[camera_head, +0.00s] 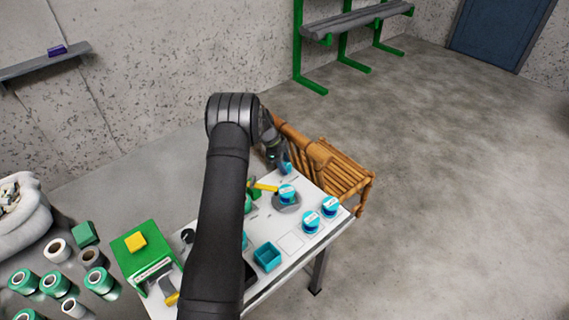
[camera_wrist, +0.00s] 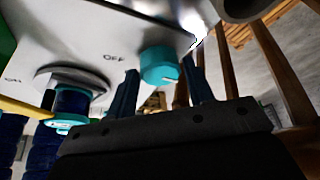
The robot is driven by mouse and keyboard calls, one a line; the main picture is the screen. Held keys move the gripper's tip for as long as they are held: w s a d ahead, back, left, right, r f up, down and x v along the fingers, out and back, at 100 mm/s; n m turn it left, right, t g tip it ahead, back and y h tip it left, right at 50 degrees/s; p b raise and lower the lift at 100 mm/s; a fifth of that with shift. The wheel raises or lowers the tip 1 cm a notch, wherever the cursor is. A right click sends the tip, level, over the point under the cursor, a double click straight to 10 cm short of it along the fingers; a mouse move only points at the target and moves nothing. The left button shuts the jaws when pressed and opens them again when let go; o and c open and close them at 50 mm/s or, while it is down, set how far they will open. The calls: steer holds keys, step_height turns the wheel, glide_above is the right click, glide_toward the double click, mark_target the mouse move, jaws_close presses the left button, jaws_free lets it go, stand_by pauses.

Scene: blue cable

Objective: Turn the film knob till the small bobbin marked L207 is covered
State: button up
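The teal film knob (camera_wrist: 160,66) stands on the white tabletop by the word OFF in the wrist view. My gripper (camera_wrist: 162,78) is open, with its two dark fingers on either side of the knob and small gaps showing. In the head view my gripper (camera_head: 277,158) is at the table's far edge, beside the blue-teal knob (camera_head: 287,168). A small bobbin (camera_head: 287,193) with blue and teal sides stands on a round grey disc; it also shows in the wrist view (camera_wrist: 71,103). No L207 marking is readable.
A yellow arm (camera_head: 263,187) reaches toward the disc. Two similar bobbins (camera_head: 310,222) (camera_head: 330,207) stand at the table's right, near a teal tray (camera_head: 267,246). A wooden chair (camera_head: 345,180) is close behind the table. Green rolls (camera_head: 55,284) stand at the left.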

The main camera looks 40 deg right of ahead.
steer(key=shift+o, duration=1.1)
steer(key=v, duration=1.7)
steer(key=shift+r, duration=0.2)
steer(key=shift+a+f, duration=0.1)
steer(key=x, duration=1.7)
steer(key=shift+f, duration=0.1)
